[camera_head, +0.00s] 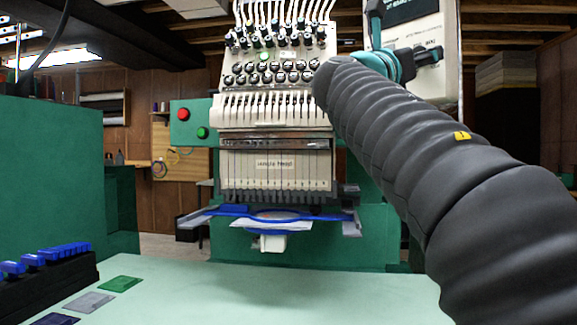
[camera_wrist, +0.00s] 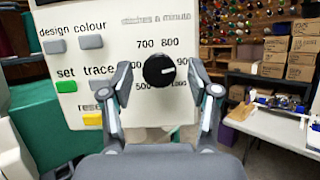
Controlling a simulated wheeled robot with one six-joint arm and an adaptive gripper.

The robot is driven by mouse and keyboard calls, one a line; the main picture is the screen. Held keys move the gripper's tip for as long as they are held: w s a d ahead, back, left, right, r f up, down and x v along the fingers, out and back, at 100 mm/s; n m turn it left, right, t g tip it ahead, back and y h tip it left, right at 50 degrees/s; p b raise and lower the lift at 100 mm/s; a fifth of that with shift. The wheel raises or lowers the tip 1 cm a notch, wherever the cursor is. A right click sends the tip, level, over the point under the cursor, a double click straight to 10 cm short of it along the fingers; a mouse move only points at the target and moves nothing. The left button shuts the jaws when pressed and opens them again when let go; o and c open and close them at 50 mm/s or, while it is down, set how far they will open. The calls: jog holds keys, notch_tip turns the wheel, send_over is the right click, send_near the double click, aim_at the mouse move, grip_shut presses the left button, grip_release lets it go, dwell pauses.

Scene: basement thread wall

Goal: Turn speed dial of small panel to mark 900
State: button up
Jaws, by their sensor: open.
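The small panel (camera_wrist: 70,18) is a pale board with printed labels and fills the upper left of the wrist view. Its speed dial (camera_wrist: 159,70) is a round black knob with a short white mark on the right part of its face, pointing roughly right. 700 and 800 are printed above it and 500 at lower left. 900, at right, and 1000, at lower right, are partly covered by a finger. My gripper (camera_wrist: 161,76) is open, one finger on each side of the dial, with gaps showing.
The panel carries grey design and colour buttons (camera_wrist: 91,42), a green set button (camera_wrist: 66,86) and a yellow reset button (camera_wrist: 92,118). An embroidery machine (camera_head: 275,130) stands left of my arm. A pale table (camera_head: 240,295) lies in front, clear at its middle.

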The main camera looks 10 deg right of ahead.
jog(key=s+a+f+n+t+y+b, duration=0.1)
jog(key=s+a+f+n, duration=0.15)
jog(key=s+a, duration=0.2)
jog(key=s+a+f+n+t+b, duration=0.1)
jog(key=s+a+f, duration=0.2)
jog(key=a, duration=0.3)
jog(key=w+a+f+t+y, duration=0.3)
jog(key=w+a+f+y, duration=0.6)
jog(key=a+f+y, duration=0.3)
jog(key=shift+w+a+f+t+y, duration=0.25)
jog(key=shift+a+f+t+y, duration=0.15)
jog(key=shift+y, duration=0.8)
